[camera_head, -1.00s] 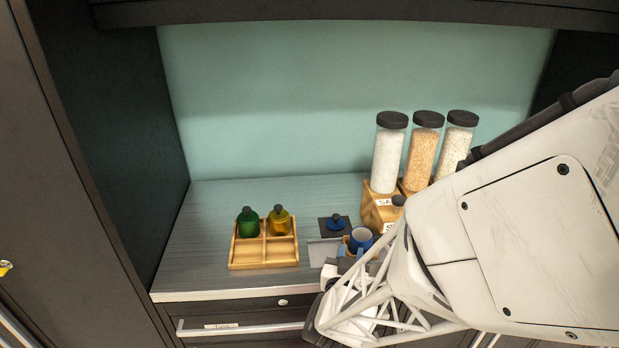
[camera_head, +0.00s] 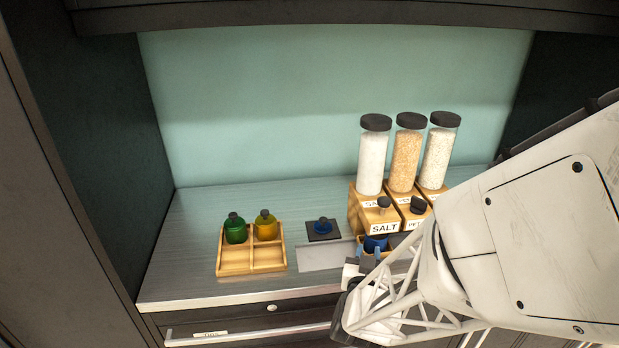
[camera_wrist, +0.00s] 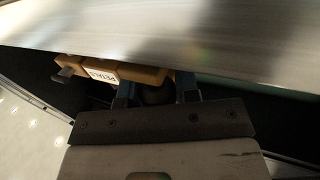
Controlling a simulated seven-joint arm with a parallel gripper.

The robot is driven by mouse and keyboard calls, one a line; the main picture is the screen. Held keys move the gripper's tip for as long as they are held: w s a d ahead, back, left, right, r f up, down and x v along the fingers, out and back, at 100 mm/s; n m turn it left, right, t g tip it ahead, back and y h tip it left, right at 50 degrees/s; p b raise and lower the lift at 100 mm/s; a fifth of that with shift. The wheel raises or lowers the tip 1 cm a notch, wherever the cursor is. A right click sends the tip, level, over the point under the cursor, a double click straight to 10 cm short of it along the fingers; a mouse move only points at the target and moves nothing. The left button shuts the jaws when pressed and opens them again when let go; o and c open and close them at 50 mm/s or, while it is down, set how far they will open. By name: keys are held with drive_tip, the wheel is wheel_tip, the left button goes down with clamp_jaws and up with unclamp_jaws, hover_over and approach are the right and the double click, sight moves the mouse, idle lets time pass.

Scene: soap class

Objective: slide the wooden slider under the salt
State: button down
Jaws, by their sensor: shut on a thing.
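The salt dispenser is a tall jar of white grains (camera_head: 372,160) with a black lid on a wooden base labelled SALT (camera_head: 371,214); a dark knob (camera_head: 383,203) sits on the base. A blue cup (camera_head: 375,243) sits in the small wooden slider (camera_head: 361,240), close in front of the salt base and mostly hidden by my arm. My gripper (camera_head: 366,262) is at the slider's front and shut on it. In the wrist view my gripper's fingers (camera_wrist: 156,90) flank a dark, rounded shape that is hard to make out.
Two more dispensers, orange grains (camera_head: 406,160) and pale grains (camera_head: 438,158), stand right of the salt. A wooden tray (camera_head: 252,268) with green and yellow bottles is at left. A blue item on a dark pad (camera_head: 322,230) and a bare grey plate (camera_head: 326,257) lie between.

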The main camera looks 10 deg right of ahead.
drive_tip(key=shift+d, duration=0.25)
drive_tip(key=c, duration=0.9)
unclamp_jaws()
drive_tip(key=shift+s, duration=0.15)
drive_tip(key=v, duration=0.7)
drive_tip(key=shift+s+a, duration=0.15)
drive_tip(key=shift+s, duration=0.05)
drive_tip(key=shift+s, duration=0.15)
drive_tip(key=shift+v, duration=1.9)
